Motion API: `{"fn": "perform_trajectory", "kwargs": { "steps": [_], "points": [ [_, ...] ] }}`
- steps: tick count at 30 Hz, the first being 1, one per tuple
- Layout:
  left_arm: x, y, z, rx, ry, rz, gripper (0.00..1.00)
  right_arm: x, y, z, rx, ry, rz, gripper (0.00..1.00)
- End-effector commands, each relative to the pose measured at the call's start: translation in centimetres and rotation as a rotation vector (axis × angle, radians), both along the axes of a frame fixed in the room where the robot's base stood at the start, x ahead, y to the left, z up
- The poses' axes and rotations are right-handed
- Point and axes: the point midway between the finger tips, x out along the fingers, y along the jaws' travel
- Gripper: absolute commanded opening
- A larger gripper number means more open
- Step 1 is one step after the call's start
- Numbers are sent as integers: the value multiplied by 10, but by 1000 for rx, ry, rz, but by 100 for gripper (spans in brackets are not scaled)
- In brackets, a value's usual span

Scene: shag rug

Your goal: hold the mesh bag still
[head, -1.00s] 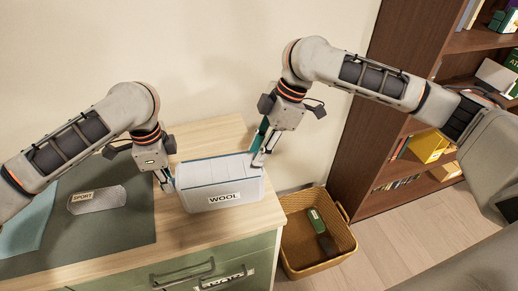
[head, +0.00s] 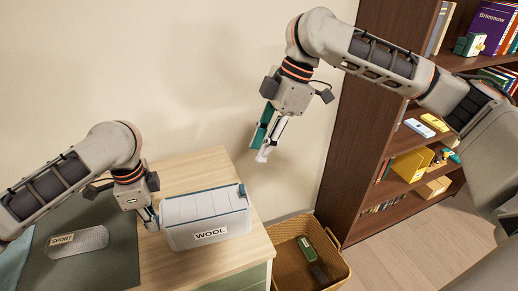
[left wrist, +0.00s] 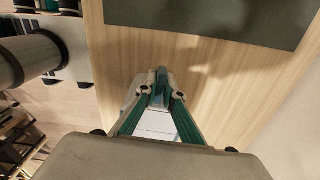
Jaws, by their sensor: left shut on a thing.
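A flat grey speckled piece labelled SPORT (head: 90,239), possibly the mesh bag, lies on the dark mat (head: 110,262) at the left. A pale grey box labelled WOOL (head: 185,236) with a segmented lid sits on the wooden top. My left gripper (head: 151,222) is shut on the blue clasp at the box's left end; the left wrist view shows its fingers meeting there (left wrist: 158,88). A blue clasp (head: 242,190) shows at the right end. My right gripper (head: 261,152) hangs above and right of the box, clear of it; its finger gap is unclear.
The wooden cabinet top (head: 195,172) is bare behind the box. A wicker basket (head: 283,231) with a green-and-dark item stands on the floor to the right. A brown bookshelf (head: 350,150) with books and boxes is beyond it. A light blue item (head: 12,262) lies at the left edge.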

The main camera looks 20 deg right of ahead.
Motion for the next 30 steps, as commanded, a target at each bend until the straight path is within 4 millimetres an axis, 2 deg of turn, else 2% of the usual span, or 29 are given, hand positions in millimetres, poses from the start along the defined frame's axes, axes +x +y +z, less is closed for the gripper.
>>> {"fn": "perform_trajectory", "kwargs": {
  "steps": [6,7,9,21,26,30],
  "points": [
    [0,0,0,0,0,0,0,0,0,0,0,0,0,26],
    [0,0,0,0,0,0,13,0,0,0,0,0,0,26],
    [0,0,0,0,0,0,27,0,0,0,0,0,0,26],
    [1,0,4,0,-2,0,27,0,0,0,0,0,0,26],
    [2,0,24,0,-6,0,27,0,0,0,0,0,0,26],
    [2,0,51,0,-7,0,27,0,0,0,0,0,0,26]
  ]
}}
